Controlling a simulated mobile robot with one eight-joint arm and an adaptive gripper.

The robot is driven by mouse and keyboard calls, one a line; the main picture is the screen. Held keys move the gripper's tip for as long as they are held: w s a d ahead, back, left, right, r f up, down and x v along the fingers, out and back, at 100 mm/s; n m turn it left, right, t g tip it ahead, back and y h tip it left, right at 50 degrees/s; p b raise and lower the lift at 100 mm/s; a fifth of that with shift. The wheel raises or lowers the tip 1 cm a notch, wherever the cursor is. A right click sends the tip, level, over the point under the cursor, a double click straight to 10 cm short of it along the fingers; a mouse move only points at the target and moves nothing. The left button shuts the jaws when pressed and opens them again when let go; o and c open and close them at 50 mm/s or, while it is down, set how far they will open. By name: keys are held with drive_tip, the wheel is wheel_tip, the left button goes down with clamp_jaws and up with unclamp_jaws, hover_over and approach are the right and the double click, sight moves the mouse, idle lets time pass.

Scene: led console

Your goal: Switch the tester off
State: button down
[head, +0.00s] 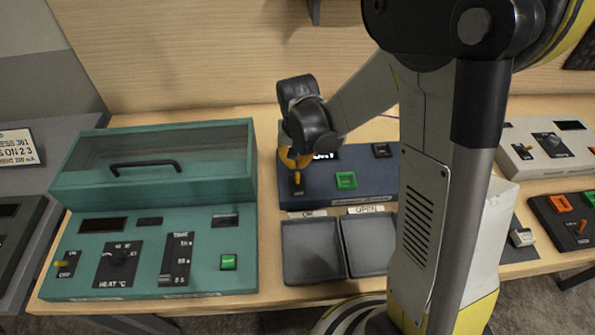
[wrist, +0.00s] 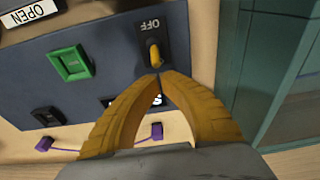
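The tester (head: 340,187) is a dark blue box at the middle of the bench, with a green square button (head: 346,180) and a lit display (head: 327,155) partly hidden by my gripper. Its yellow toggle lever (head: 297,177) sits on a black plate at the left. In the wrist view the lever (wrist: 153,52) is close-up, with OFF printed on the plate beyond it. My gripper (wrist: 160,76) has its yellow fingertips together right at the lever, on the side away from OFF. I cannot tell whether they touch it. My gripper (head: 295,162) also shows in the head view.
A teal console (head: 150,240) with a clear-lidded box stands at left, close beside the tester. Two grey trays (head: 310,250), one labelled OPEN, lie in front. A black button (wrist: 47,116) and purple wire plugs (wrist: 156,131) are at the tester's far side. Other panels stand at right.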

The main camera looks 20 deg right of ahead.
drive_tip(key=shift+s, duration=0.25)
drive_tip(key=shift+s+a, duration=0.2)
drive_tip(key=shift+s, duration=0.55)
drive_tip(key=shift+s+a, duration=0.25)
drive_tip(key=shift+s, duration=0.45)
drive_tip(key=shift+s+a, duration=0.2)
drive_tip(key=shift+s, duration=0.55)
wheel_tip(320, 180, up, 7)
drive_tip(key=p, duration=0.4)
drive_tip(key=shift+w+p, duration=0.4)
drive_tip(key=shift+d, duration=0.1)
